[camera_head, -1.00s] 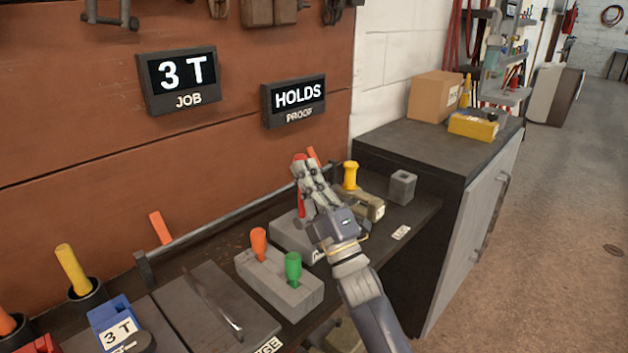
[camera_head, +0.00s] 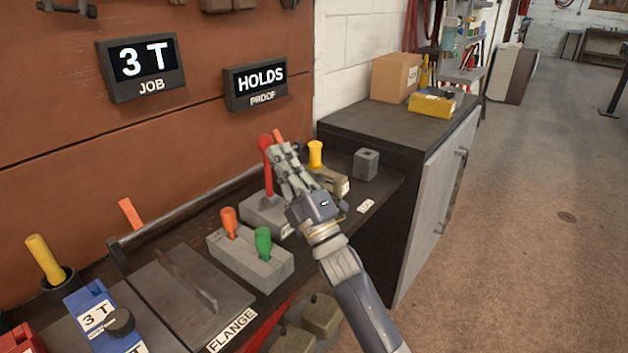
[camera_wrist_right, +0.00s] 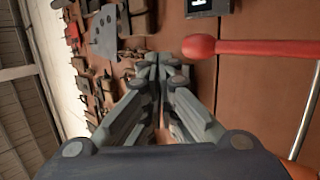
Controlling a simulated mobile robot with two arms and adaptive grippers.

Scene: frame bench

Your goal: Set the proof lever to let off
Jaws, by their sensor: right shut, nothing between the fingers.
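The proof lever is a red-knobbed red lever (camera_head: 267,165) standing on a grey block (camera_head: 262,213) on the bench in the head view. My right gripper (camera_head: 278,150) is shut and empty, just right of the lever's upper part. In the right wrist view the shut fingers (camera_wrist_right: 158,62) point at the brown wall, and the red lever (camera_wrist_right: 250,47) lies to their right, apart from them. The proof display (camera_head: 256,88) on the wall reads HOLDS. My left gripper is not in view.
Orange and green handles (camera_head: 263,240) stand on a grey block left of my right wrist. A yellow-knobbed tool (camera_head: 315,154) and a small grey socket block (camera_head: 366,163) are to the right. A job display (camera_head: 142,66) reads 3 T. A dark cabinet (camera_head: 400,135) stands at the right.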

